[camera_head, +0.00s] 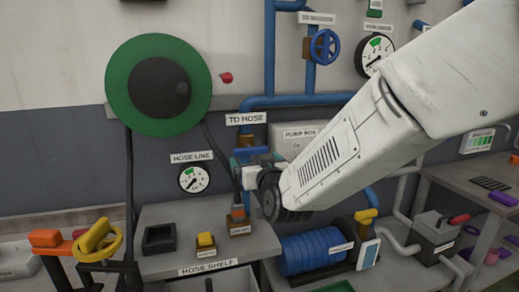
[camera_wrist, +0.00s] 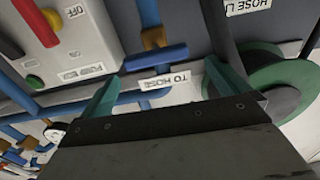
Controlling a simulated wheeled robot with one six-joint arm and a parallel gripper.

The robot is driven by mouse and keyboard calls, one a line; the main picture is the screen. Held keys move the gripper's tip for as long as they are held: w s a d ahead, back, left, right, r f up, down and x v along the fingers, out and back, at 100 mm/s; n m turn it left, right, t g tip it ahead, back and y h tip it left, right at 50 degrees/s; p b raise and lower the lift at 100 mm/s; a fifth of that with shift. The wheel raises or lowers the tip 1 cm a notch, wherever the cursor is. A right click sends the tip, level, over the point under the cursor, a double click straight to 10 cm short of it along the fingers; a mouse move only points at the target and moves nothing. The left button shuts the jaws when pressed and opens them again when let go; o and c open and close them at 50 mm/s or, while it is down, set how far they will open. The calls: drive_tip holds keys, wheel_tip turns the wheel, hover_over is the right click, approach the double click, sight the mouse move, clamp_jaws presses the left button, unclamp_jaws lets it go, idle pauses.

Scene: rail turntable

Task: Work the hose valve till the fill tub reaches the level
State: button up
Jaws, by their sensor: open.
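The hose valve shows in the wrist view as a blue bar handle (camera_wrist: 155,56) on a brown body, beside the "TO HOSE" sign (camera_wrist: 165,80). In the head view the sign (camera_head: 246,118) hangs above the brown valve body (camera_head: 246,140), partly hidden by my gripper. My gripper (camera_head: 250,162) is open, its teal fingers (camera_wrist: 162,74) pointing toward the handle with a finger on either side of it in the picture. I cannot tell whether they touch it. The hose line gauge (camera_head: 194,179) hangs left of my gripper. I cannot identify the fill tub.
A green hose reel (camera_head: 158,85) is on the wall at left. Blue pipes (camera_head: 290,101) and the pump box (camera_head: 290,138) lie close to my arm.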

sight(253, 152)
drive_tip(key=x, duration=0.4)
drive_tip(key=d+x, duration=0.1)
drive_tip(key=x, duration=0.2)
drive_tip(key=shift+w, duration=0.1)
drive_tip(key=shift+w+a, duration=0.25)
drive_tip(key=shift+w, duration=0.1)
drive_tip(key=c, duration=0.6)
